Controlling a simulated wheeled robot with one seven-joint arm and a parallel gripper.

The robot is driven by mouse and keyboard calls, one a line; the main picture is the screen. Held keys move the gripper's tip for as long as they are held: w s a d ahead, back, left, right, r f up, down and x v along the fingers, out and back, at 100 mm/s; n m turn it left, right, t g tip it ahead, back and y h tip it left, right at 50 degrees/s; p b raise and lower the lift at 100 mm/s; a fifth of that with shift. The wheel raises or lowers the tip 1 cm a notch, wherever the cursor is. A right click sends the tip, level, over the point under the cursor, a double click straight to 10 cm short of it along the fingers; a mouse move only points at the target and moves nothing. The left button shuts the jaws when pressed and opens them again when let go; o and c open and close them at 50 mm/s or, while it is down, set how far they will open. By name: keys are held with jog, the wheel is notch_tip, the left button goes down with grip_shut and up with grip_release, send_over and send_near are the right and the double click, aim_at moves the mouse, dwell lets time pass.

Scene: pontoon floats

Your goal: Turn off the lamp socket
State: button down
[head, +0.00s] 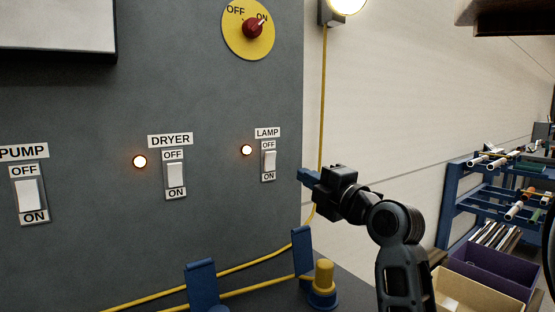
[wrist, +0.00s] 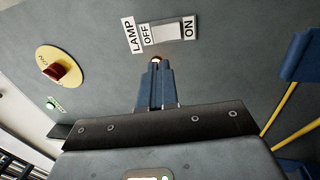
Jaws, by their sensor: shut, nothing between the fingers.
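The lamp switch (head: 269,160) is a white rocker on the grey panel, labelled LAMP, with OFF above and ON below. A glowing indicator (head: 246,150) is to its left. In the wrist view the rocker (wrist: 165,31) shows sideways, with OFF at left and ON at right. My gripper (head: 303,175) is to the right of the switch in the head view, its blue fingers shut and empty. In the wrist view the fingertips (wrist: 154,66) are just below the OFF side of the switch, overlapping the indicator. I cannot tell the gap to the panel.
The dryer switch (head: 175,174) and pump switch (head: 28,195) are to the left. A red knob on a yellow disc (head: 247,42) points to ON. A lit lamp (head: 347,5) is above. Yellow cable (head: 150,297) runs through blue holders (head: 201,284) below. A blue rack (head: 480,195) stands right.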

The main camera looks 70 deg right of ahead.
aim_at(270, 157)
jog(key=p+x, duration=0.3)
jog(key=x, duration=0.7)
jog(key=shift+w+r, duration=0.15)
jog(key=shift+w, duration=0.1)
jog(key=shift+w+d+p, duration=0.35)
jog(key=shift+w, duration=0.1)
jog(key=shift+w+b, duration=0.2)
jog(key=shift+b, duration=0.4)
